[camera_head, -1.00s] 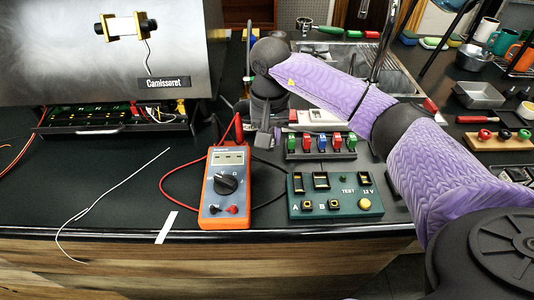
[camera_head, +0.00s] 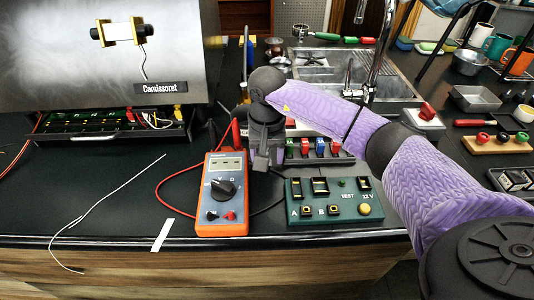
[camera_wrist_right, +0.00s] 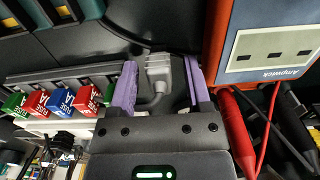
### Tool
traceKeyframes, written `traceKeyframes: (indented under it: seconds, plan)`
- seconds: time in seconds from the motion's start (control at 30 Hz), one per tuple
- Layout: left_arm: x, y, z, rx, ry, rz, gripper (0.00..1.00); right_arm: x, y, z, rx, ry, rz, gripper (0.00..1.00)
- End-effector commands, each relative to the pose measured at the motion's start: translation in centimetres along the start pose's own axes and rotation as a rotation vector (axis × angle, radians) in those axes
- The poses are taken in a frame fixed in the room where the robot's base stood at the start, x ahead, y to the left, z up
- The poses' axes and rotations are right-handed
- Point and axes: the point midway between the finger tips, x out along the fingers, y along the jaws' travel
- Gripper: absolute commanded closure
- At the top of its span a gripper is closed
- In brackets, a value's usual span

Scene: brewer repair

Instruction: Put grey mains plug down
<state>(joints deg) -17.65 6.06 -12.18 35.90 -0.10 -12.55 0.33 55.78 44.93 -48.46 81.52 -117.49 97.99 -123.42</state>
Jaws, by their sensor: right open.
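A grey mains plug (camera_wrist_right: 158,72) with a grey cord shows in the right wrist view, between the two purple-lined fingers of my right gripper (camera_wrist_right: 161,64). The fingers stand apart, with a visible gap on each side of the plug. The plug appears to lie on the dark bench top. In the head view my right gripper (camera_head: 264,158) points down at the bench, between the orange multimeter and the fuse rack, and hides the plug. My left gripper is not in view.
The orange multimeter (camera_head: 223,195) with red and black leads stands close on the left. A rack of coloured fuses (camera_head: 318,150) is close on the right. A green test panel (camera_head: 330,203) lies in front.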

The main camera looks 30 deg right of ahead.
Motion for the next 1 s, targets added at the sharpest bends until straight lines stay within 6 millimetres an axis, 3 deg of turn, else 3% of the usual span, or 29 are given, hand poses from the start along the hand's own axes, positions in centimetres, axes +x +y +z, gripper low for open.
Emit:
traceKeyframes:
  seconds: [0.13,0.4,0.5,0.63,1.0]
  plan:
    - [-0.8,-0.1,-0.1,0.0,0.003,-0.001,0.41,-2.4,0.0,-0.1,-0.001,0.004,-0.002,0.38]
    - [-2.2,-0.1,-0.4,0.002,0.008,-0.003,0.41,-9.9,0.0,-0.1,0.0,0.004,-0.003,0.38]
    - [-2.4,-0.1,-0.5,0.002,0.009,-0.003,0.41,-11.5,0.0,0.0,0.001,0.002,-0.002,0.38]
    - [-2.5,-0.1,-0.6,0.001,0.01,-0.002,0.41,-12.3,0.0,0.0,0.0,0.001,0.0,0.38]
    - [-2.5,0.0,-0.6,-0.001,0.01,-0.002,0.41,-12.3,0.0,0.0,0.0,0.0,0.0,0.38]
